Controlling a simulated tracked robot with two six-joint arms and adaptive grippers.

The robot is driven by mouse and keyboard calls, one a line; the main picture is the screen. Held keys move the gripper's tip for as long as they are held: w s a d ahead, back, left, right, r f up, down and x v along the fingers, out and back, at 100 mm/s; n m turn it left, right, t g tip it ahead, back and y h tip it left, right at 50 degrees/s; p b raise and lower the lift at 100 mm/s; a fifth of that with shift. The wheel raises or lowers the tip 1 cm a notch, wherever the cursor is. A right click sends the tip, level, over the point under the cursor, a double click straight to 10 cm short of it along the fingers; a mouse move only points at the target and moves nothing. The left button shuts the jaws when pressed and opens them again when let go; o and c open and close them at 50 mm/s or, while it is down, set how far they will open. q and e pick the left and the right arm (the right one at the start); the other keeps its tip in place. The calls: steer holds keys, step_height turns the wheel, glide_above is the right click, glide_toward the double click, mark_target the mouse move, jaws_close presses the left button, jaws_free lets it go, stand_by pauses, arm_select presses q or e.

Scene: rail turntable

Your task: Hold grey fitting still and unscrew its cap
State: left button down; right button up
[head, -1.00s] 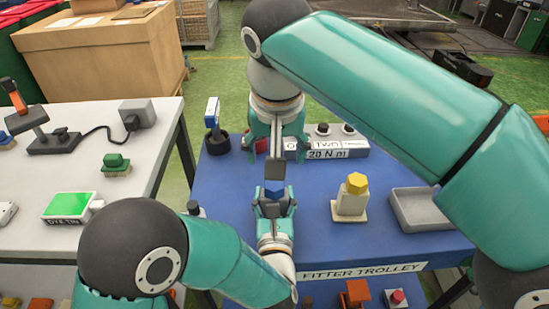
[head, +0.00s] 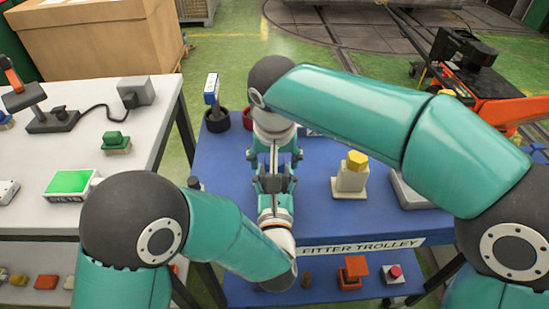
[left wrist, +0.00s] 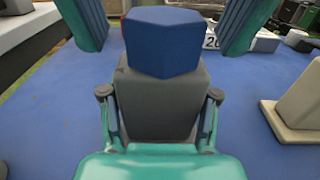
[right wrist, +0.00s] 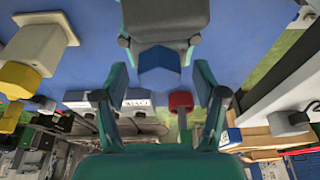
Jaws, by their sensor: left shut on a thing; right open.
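The grey fitting (left wrist: 160,105) has a blue hexagonal cap (left wrist: 165,42) on top and stands upright in my left gripper (head: 272,184). The left jaws are shut on its grey body, one finger on each side. My right gripper (head: 273,158) is just above, pointing down, its fingers open. In the right wrist view the cap (right wrist: 160,68) lies between and slightly beyond the right fingers, with gaps on both sides. In the head view the grippers largely hide the fitting and cap.
A yellow-capped pale fitting (head: 349,182) stands right of the grippers on the blue trolley, near a grey tray (head: 412,198). A white bench (head: 85,165) stands left.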

steer(key=c, duration=1.3)
steer(key=shift+o, duration=0.2)
steer(key=n+y, duration=0.1)
steer(key=n, duration=0.5)
steer(key=shift+d+y, duration=0.1)
steer(key=shift+y, duration=0.3)
steer(key=n, duration=0.3)
steer(key=n+g+y, duration=0.1)
steer(key=n, duration=0.2)
steer(key=shift+g, duration=0.3)
steer(key=n, duration=0.3)
steer(key=n+g, duration=0.1)
steer(key=n, duration=0.2)
steer(key=shift+w+g+y, duration=0.1)
steer(key=shift+g+y, duration=0.2)
steer(key=shift+y, duration=0.1)
